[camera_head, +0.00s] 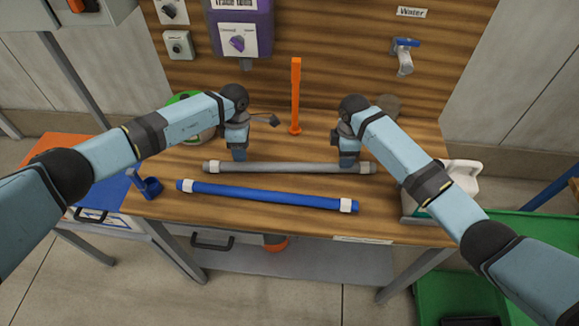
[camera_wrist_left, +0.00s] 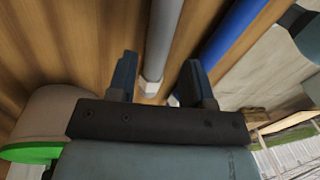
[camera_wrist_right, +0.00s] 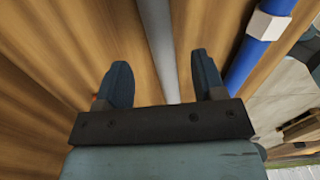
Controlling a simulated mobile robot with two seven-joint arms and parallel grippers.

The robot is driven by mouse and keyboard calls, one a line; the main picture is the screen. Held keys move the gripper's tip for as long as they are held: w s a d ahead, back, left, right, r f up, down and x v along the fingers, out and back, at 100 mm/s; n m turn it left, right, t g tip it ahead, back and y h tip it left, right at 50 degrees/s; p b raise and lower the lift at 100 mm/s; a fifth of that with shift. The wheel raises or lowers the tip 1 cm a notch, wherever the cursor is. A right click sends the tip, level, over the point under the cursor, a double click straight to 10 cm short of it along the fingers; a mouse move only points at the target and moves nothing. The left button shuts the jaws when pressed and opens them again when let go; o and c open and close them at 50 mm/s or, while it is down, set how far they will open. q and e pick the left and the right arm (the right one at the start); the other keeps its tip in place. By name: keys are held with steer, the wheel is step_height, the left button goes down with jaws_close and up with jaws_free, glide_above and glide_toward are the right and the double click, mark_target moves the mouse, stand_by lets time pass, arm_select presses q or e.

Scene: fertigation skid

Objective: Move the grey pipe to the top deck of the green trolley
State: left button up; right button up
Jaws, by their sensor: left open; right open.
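The grey pipe (camera_head: 290,168) with white end collars lies across the wooden bench, behind a blue pipe. My left gripper (camera_head: 239,156) is open at its left part, and my right gripper (camera_head: 348,162) is open at its right part. In the left wrist view the grey pipe (camera_wrist_left: 161,38) runs between the open fingers. In the right wrist view the grey pipe (camera_wrist_right: 160,40) also passes between the open fingers. Neither gripper is closed on it. The green trolley (camera_head: 535,232) stands at the lower right, partly hidden by my right arm.
The blue pipe (camera_head: 262,195) lies along the bench front. An orange upright post (camera_head: 296,95) stands behind the grey pipe. A white container (camera_head: 462,178) is at the bench's right end. A blue bracket (camera_head: 148,186) sits at the left edge. A purple-fronted box (camera_head: 238,30) hangs behind.

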mark_target(243, 163)
arm_select(q)
steer(key=f, duration=0.4)
steer(key=s+f, duration=0.1)
steer(key=f, duration=0.1)
steer(key=shift+f, duration=0.15)
arm_select(e)
step_height(243, 163, down, 6)
steer(key=shift+f, duration=0.25)
arm_select(q)
jaws_close()
arm_select(e)
steer(key=c, duration=0.9)
jaws_close()
steer(key=shift+r, duration=0.1)
